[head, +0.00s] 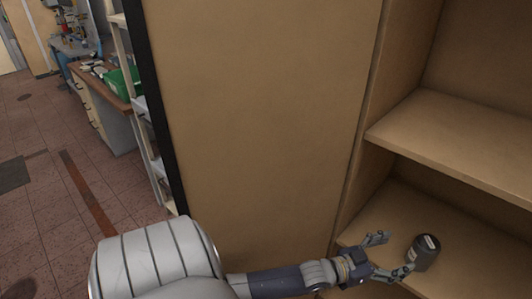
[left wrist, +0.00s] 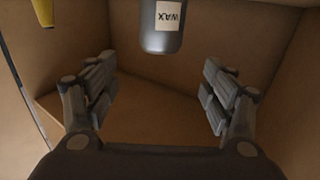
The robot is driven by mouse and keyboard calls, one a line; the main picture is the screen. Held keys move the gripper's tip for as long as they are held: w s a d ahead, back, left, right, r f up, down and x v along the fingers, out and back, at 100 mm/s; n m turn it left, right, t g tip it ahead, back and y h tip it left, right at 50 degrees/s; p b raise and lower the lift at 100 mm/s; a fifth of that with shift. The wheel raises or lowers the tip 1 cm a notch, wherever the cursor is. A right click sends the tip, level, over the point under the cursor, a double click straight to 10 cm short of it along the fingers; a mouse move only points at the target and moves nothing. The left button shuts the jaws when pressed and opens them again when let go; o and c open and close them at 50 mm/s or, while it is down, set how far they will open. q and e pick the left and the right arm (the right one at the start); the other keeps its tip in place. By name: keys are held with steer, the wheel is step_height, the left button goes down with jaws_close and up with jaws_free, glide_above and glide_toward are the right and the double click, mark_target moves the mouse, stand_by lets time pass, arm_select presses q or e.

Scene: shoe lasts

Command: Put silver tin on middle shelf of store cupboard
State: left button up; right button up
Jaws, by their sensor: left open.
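A grey tin (head: 427,254) with a pale label stands on the lower visible shelf (head: 385,212) of the tan cupboard. It also shows at the top of the left wrist view (left wrist: 161,40), where its label reads WAX upside down. My left gripper (head: 397,254) is open just left of the tin, with its fingers pointing towards it. In the left wrist view the fingers (left wrist: 158,72) are spread wide with nothing between them, and the tin is beyond their tips. I cannot tell which of the cupboard's shelves is the middle one. My right gripper is not in view.
Another cupboard shelf (head: 455,145) lies above the tin and looks bare. The cupboard's side panel (head: 260,110) stands left of the opening, close to my left arm. A workbench with a green crate (head: 122,84) is far left. A yellow thing (left wrist: 43,12) shows in the wrist view's corner.

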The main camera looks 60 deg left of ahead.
arm_select(q)
steer(key=s+d+r, duration=0.2)
steer(key=d+r, duration=0.1)
steer(key=d, duration=0.3)
steer(key=s+a+f+g+y, duration=0.1)
steer(key=s+f+g, duration=0.3)
steer(key=f, duration=0.7)
steer(key=s+a+f+g+y, duration=0.1)
steer(key=s+f, duration=0.4)
steer(key=f, duration=0.6)
steer(key=s+a+f+g+y, duration=0.1)
steer(key=s+f+g, duration=0.3)
steer(key=f, duration=0.6)
steer(key=s+a+f+g, duration=0.1)
steer(key=s+f+g, duration=0.1)
steer(key=s+f, duration=0.4)
steer(key=s+a+f+g+y, duration=0.1)
steer(key=s+f+g, duration=0.2)
steer(key=s, duration=1.3)
steer(key=s+a+f+g+y, duration=0.1)
steer(key=s+f+g, duration=0.1)
steer(key=s+f, duration=0.7)
steer(key=s, duration=0.3)
steer(key=shift+f+n, duration=0.25)
steer(key=shift+n, duration=0.15)
steer(key=shift+a, duration=0.1)
steer(key=shift+c, duration=0.3)
